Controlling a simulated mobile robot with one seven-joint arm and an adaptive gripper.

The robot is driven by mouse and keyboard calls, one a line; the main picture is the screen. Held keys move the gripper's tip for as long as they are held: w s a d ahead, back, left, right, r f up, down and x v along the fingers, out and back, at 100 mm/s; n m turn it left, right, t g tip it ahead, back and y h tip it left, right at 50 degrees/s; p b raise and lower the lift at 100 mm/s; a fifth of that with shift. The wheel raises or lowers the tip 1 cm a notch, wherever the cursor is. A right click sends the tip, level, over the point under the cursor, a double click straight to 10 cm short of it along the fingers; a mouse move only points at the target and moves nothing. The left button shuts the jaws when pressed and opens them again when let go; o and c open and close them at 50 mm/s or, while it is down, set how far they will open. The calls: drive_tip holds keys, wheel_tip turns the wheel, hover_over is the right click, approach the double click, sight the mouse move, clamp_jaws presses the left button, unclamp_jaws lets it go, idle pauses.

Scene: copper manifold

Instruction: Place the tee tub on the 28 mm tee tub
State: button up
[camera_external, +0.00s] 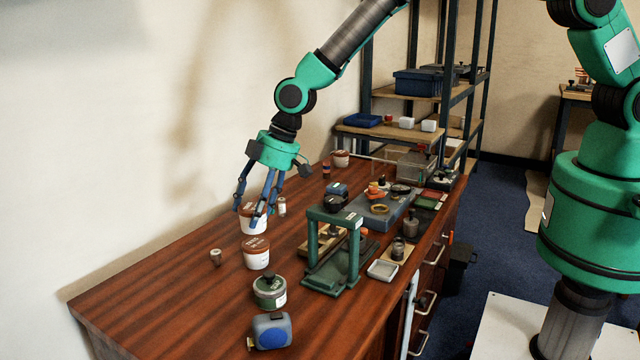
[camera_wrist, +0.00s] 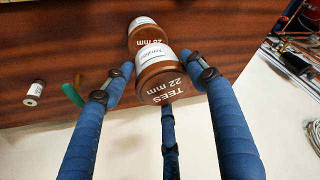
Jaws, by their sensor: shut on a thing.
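The tee tub, white with a brown lid reading "TEES 22 mm" (camera_wrist: 162,88), sits between the fingers of my gripper (camera_wrist: 163,80) in the wrist view. My gripper is shut on it. In the external view this tub (camera_external: 249,225) shows partly behind the fingers of my gripper (camera_external: 258,216), above the left part of the bench; I cannot tell whether it touches the wood. The 28 mm tee tub (camera_external: 257,254), also white with a brown lid, stands upright just in front of it. It also shows in the wrist view (camera_wrist: 146,38), partly hidden by the held tub.
A green-lidded jar (camera_external: 270,291) and a blue tape measure (camera_external: 270,331) stand nearer the front. A green press frame (camera_external: 333,250) is to the right. The bench's left front (camera_external: 170,310) is clear.

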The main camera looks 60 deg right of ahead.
drive_tip(key=shift+f+b, duration=0.35)
drive_tip(key=shift+f, duration=1.45)
drive_tip(key=shift+f, duration=0.1)
drive_tip(key=o, duration=1.6)
drive_tip(key=p+v, duration=0.1)
drive_tip(key=v, duration=1.1)
drive_tip(key=shift+p, duration=0.35)
